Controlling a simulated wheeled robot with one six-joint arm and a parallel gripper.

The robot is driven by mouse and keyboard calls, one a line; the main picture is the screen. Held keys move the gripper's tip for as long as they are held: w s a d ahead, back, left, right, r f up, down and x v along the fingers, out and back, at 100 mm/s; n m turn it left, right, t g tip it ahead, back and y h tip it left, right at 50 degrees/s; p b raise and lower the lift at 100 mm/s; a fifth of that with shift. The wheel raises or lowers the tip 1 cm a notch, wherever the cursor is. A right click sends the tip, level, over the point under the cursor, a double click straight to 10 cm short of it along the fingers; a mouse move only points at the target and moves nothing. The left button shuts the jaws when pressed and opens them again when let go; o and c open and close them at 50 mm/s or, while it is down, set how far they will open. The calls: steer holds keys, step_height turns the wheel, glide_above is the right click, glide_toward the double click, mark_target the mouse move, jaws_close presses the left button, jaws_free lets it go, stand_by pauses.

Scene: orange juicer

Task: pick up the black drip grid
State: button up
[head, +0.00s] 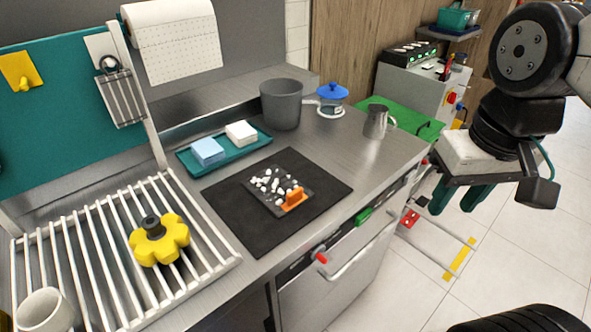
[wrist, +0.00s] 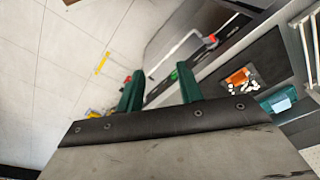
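The black drip grid appears to be the dark square piece (head: 262,203) lying flat on a black mat (head: 232,218) on the steel counter. White bits are scattered over it, and an orange tab (head: 293,199) stands at its near right edge. In the wrist view, the orange tab (wrist: 237,76) and white bits show small at the right. My gripper (head: 461,198) hangs over the floor to the right of the counter, well apart from the grid. Its green fingers are spread and empty, as the wrist view also shows (wrist: 159,91).
A teal tray (head: 225,159) with blue and white blocks lies behind the mat. A grey bin (head: 281,104), a blue-lidded jar (head: 332,99) and a metal jug (head: 377,122) stand farther back. A white rack (head: 85,262) with a yellow knob (head: 160,240) is at left.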

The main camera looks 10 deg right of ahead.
steer(key=w+a+m, duration=0.4)
steer(key=w+a, duration=0.1)
steer(key=w, duration=0.4)
steer(key=m+g, duration=0.1)
steer(key=m, duration=0.6)
glide_above(293, 192)
step_height(293, 192, down, 8)
steer(key=shift+r, duration=0.1)
step_height(293, 192, down, 7)
steer(key=shift+f, duration=0.4)
jaws_close()
